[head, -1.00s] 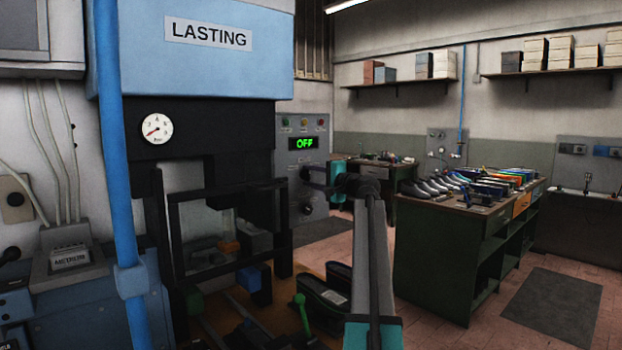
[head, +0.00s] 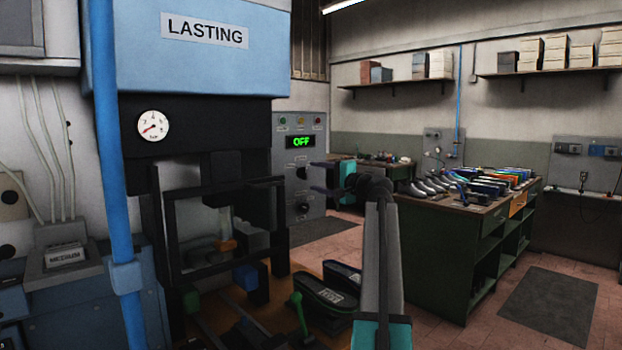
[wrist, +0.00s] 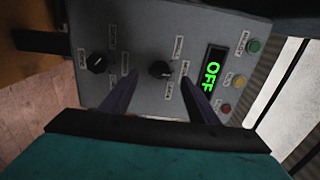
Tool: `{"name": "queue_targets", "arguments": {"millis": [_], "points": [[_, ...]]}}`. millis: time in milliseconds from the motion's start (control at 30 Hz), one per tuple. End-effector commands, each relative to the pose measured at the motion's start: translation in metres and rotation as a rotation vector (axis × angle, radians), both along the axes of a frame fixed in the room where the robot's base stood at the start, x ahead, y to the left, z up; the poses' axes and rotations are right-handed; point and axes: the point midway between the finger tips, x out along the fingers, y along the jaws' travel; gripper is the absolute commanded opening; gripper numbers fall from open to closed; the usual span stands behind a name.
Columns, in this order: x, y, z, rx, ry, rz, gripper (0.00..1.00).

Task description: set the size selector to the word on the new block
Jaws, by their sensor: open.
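The grey control panel (head: 281,180) stands right of the press and has a green OFF display (head: 300,142). Below the display are an upper knob (head: 302,173) and a lower knob (head: 303,208). My gripper (head: 314,178) is open in front of the panel. In the wrist view, its fingers (wrist: 160,77) lie on either side of the upper knob (wrist: 161,69); contact cannot be told. The lower knob (wrist: 97,63) is clear. Small labels surround both knobs, too small to read. A grey block (head: 65,254) at the left bears a plate that seems to read MEDIUM.
The LASTING press (head: 190,50) stands at the left with a blue pipe (head: 107,180) in front. Dark shoe-shaped pieces (head: 325,290) lie on the wooden surface beside my arm. A green workbench (head: 455,250) with shoes is at the right. Floor is free beyond it.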

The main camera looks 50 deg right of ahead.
Motion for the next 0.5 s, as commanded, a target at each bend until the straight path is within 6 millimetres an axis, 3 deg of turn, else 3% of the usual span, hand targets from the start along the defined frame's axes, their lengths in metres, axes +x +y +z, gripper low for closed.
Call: {"name": "queue_targets", "arguments": {"millis": [300, 500], "points": [[-0.054, 0.004, -0.001, -0.002, 0.0, -0.002, 0.55], [-0.076, 0.005, -0.001, 0.0, 0.0, -0.001, 0.55]]}}
